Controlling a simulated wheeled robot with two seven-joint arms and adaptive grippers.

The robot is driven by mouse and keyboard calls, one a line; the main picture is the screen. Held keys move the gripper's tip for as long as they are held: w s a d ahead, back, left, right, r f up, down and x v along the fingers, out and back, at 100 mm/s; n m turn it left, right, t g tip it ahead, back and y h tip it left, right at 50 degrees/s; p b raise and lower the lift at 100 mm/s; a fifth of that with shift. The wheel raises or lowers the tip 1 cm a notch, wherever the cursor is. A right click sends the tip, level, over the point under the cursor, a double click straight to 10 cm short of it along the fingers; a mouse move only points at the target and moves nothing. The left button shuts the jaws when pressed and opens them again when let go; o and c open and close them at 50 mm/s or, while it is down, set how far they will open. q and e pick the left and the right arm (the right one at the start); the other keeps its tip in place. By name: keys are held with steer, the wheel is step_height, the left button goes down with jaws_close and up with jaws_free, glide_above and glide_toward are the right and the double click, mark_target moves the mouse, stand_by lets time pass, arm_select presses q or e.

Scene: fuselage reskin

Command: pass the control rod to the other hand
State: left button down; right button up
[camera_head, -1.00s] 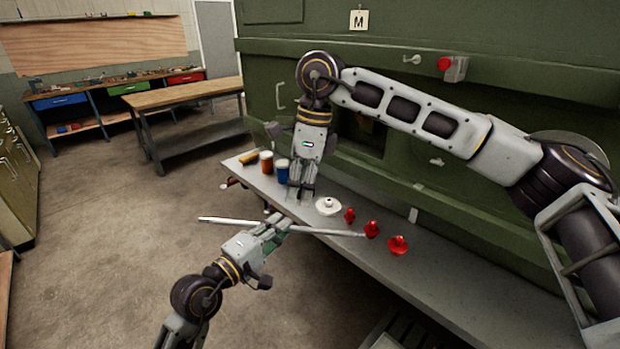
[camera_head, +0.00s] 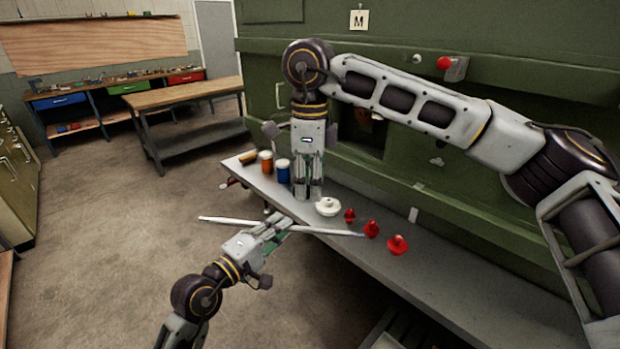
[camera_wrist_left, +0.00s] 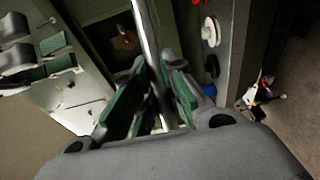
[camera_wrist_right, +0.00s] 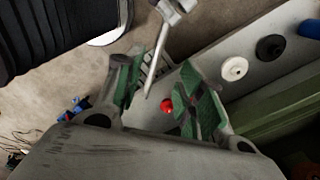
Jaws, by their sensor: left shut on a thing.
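The control rod (camera_head: 325,231) is a thin, light grey bar. My left gripper (camera_head: 279,224) is shut on it partway along, with rod on both sides. In the left wrist view the rod (camera_wrist_left: 146,35) runs up between the green pads of the left gripper (camera_wrist_left: 155,85). My right gripper (camera_head: 309,196) points down above the rod, apart from it in the head view. In the right wrist view the right gripper (camera_wrist_right: 163,95) is open, with the rod (camera_wrist_right: 161,55) showing in the gap beyond its pads. I cannot tell its exact distance.
The grey bench (camera_head: 450,280) holds several red knobs (camera_head: 397,245), a white disc (camera_head: 327,206), a blue jar (camera_head: 283,170) and an orange jar (camera_head: 266,161). A green wall (camera_head: 480,200) stands behind it.

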mark_target(310, 228)
steer(key=shift+f, duration=5.65)
jaws_close()
arm_select(q)
steer(key=c, duration=1.4)
jaws_free()
steer(key=shift+a, duration=0.1)
steer(key=shift+v, duration=5.85)
steer(key=shift+r, duration=0.1)
